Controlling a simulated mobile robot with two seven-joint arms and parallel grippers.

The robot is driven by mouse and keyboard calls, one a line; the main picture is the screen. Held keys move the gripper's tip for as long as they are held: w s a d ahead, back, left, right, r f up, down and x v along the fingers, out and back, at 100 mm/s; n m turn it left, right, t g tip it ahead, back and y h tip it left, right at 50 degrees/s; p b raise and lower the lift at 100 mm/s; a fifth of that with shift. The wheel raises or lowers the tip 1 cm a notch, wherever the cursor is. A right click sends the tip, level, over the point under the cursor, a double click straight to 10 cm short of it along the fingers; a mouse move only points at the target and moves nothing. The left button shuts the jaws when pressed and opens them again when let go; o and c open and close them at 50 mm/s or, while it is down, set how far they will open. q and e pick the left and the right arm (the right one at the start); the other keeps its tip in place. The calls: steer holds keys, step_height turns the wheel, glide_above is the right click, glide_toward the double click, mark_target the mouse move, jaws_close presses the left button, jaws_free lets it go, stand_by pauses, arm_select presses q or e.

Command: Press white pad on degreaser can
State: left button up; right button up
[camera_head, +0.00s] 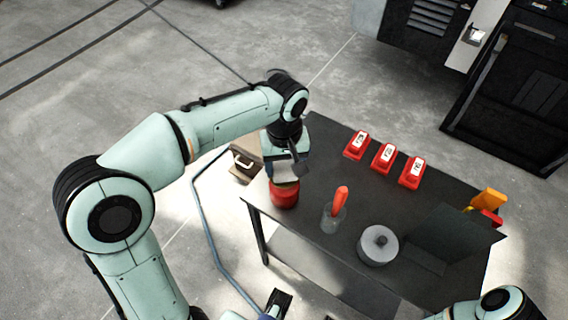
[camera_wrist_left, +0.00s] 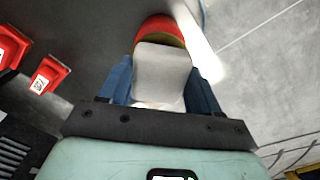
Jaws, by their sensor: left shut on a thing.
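The red degreaser can (camera_head: 285,196) stands upright at the left front edge of the dark table. It also shows at the top of the left wrist view (camera_wrist_left: 160,27), with a yellowish band beside the pad. My left gripper (camera_head: 287,168) is over the can, its blue fingers (camera_wrist_left: 161,84) shut on the white pad (camera_wrist_left: 162,70). The pad overlaps the can in the picture and hides part of it. I cannot tell whether they touch. A dark part with some blue (camera_head: 278,302) at the bottom edge may be my right gripper; its jaws are unclear.
On the table (camera_head: 330,160) are several red labelled boxes (camera_head: 383,157), a clear cup (camera_head: 333,218) with an orange-handled tool (camera_head: 341,199), and a grey round object (camera_head: 378,246). Yellow and red items (camera_head: 488,203) are at the right edge. A wooden box (camera_head: 245,167) lies left of the table.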

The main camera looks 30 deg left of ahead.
mark_target(284, 166)
arm_select(q)
steer(key=shift+r+p, duration=0.6)
steer(key=shift+r, duration=0.3)
steer(key=shift+r+p, duration=1.6)
steer(key=shift+r, duration=0.25)
